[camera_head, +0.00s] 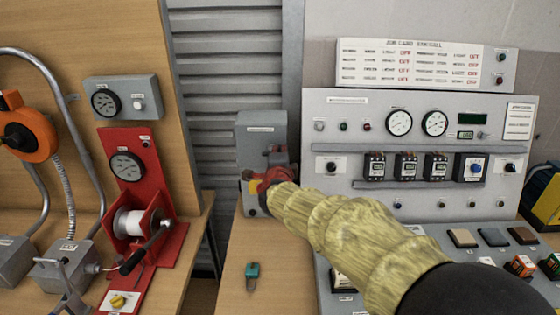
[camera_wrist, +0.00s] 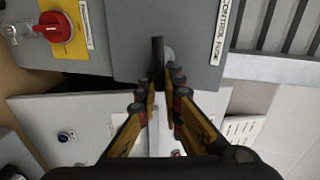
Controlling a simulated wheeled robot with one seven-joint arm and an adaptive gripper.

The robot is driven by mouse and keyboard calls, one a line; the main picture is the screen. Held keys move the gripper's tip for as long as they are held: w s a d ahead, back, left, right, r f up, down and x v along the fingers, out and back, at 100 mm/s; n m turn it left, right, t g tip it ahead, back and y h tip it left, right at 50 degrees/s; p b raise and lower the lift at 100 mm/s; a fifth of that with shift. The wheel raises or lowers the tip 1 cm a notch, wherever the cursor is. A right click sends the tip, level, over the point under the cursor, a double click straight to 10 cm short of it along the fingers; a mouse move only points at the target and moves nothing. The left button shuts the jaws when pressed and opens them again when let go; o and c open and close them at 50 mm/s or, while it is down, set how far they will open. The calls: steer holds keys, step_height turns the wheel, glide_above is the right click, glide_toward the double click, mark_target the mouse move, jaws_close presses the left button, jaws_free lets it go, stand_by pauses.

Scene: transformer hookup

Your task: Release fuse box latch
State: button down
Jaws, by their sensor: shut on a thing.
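The grey fuse box (camera_head: 258,130) stands on the wooden bench against the shutter wall, left of the control panel. In the wrist view its grey face (camera_wrist: 205,35) carries a label that reads in part "CONTROL FUSE". My gripper (camera_wrist: 163,88) is at the box front, its fingers shut around a dark bar-like latch (camera_wrist: 157,50) that sticks out from the box. In the head view my arm and gripper (camera_head: 276,168) cover much of the lower box. The latch is mostly hidden there, and I cannot tell its exact position.
A red rotary switch (camera_wrist: 55,27) on a yellow plate sits close beside the latch. The control panel (camera_head: 345,205) with gauges stands just right of my arm. A small teal object (camera_head: 252,270) lies on the bench. A red winch unit (camera_head: 130,205) stands on the left.

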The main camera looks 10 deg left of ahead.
steer(key=shift+f+m+b, duration=0.2)
steer(key=shift+m+b, duration=0.2)
steer(key=shift+b, duration=0.05)
steer(key=c, duration=2.2)
jaws_free()
steer(key=shift+d, duration=0.1)
steer(key=shift+c, duration=0.2)
steer(key=v, duration=1.2)
